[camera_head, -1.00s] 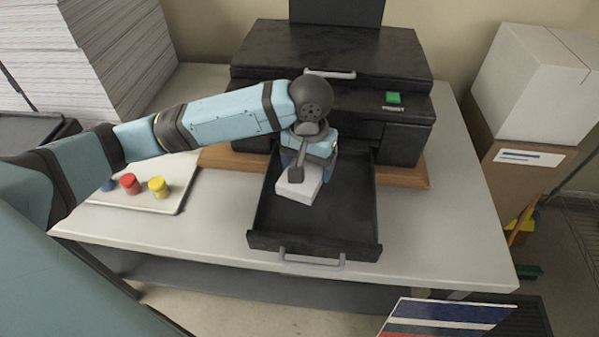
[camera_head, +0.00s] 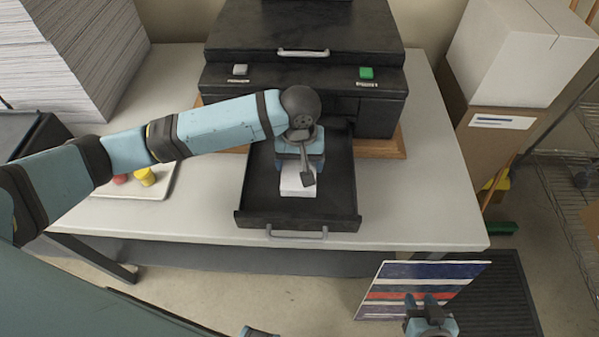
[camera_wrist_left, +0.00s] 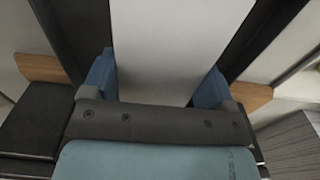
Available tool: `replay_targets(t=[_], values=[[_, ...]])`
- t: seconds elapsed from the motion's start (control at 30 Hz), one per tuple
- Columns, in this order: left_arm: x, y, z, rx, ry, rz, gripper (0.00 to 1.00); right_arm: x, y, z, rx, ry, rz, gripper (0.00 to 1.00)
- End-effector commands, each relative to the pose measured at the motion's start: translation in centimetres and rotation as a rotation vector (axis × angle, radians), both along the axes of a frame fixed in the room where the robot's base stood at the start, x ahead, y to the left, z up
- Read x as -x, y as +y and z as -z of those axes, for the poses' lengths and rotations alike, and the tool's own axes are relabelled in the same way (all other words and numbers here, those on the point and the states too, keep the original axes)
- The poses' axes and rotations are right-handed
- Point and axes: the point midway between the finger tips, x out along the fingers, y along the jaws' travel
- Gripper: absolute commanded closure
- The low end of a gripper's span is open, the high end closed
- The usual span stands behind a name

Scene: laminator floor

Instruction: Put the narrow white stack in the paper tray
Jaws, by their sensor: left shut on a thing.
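The narrow white stack (camera_head: 298,188) is held by my left gripper (camera_head: 300,170), whose blue fingers grip it from both sides. The stack also fills the space between the fingers (camera_wrist_left: 155,84) in the left wrist view (camera_wrist_left: 180,40). It is over the pulled-out black paper tray (camera_head: 335,224), inside its outline and roughly lined up with its sides. I cannot tell whether it touches the tray floor. The gripper hides the stack's far part in the head view. My right gripper (camera_head: 428,303) is at the bottom right, empty, with its fingers apart.
The black printer (camera_head: 300,95) stands on a wooden board behind the tray. A small tray (camera_head: 160,186) with red and yellow pots lies left, partly behind my left arm. Tall paper piles (camera_head: 70,60) stand back left. The table (camera_head: 425,190) is clear to the right.

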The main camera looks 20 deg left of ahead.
Motion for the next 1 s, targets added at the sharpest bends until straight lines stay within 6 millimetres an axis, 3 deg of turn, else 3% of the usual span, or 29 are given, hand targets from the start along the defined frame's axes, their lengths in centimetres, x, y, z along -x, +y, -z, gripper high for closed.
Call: replay_targets(t=[0.23, 0.5, 0.83, 0.87, 0.93, 1.0], values=[[0.0, 0.0, 1.9, 0.000, 0.001, 0.000, 0.52, -0.2, 0.0, -0.4, -0.001, -0.007, 0.000, 0.64], [0.0, 0.0, 5.3, 0.000, 0.000, 0.001, 0.52, -0.2, 0.0, -0.6, 0.000, -0.007, 0.001, 0.64], [0.0, 0.0, 5.6, 0.001, 0.001, 0.000, 0.52, -0.1, -0.1, -0.7, 0.001, -0.004, 0.002, 0.64], [0.0, 0.0, 5.7, 0.000, 0.001, 0.000, 0.16, -0.1, -0.1, -0.6, 0.001, -0.004, 0.002, 0.64], [0.0, 0.0, 5.7, 0.000, 0.001, 0.000, 0.00, -0.1, -0.1, -0.5, 0.001, -0.004, 0.002, 0.64], [0.0, 0.0, 5.7, 0.000, 0.000, 0.001, 0.00, -0.1, -0.1, -0.5, 0.001, -0.004, 0.002, 0.64]])
